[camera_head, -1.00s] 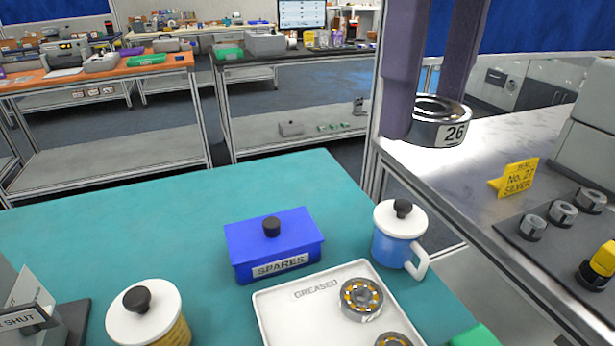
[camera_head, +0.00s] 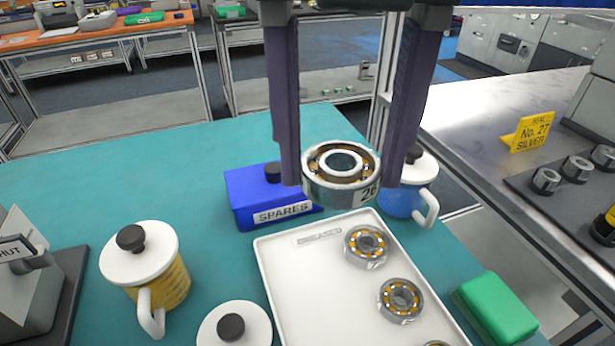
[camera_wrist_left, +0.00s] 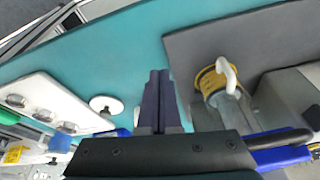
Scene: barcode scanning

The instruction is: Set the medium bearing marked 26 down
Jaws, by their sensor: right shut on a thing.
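The medium bearing marked 26 (camera_head: 341,185) is a silver ring, its number partly covered by a finger. My right gripper (camera_head: 341,178) is shut on it from both sides and holds it in the air, roughly level, in front of the blue box and over the far end of the white tray (camera_head: 284,290). How high it hangs is hard to tell. The tray, marked GREASED, holds bearings with orange cages (camera_head: 367,246) along its right side; its left part is bare. My left gripper (camera_wrist_left: 158,75) shows in the left wrist view with its fingers together and nothing between them.
The blue SPARES box (camera_head: 245,200) and a blue mug (camera_head: 400,200) stand behind the tray. A yellow mug (camera_head: 168,285) and another white lid (camera_head: 215,325) are to its left. A green block (camera_head: 497,308) lies to its right. The teal table is clear at far left.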

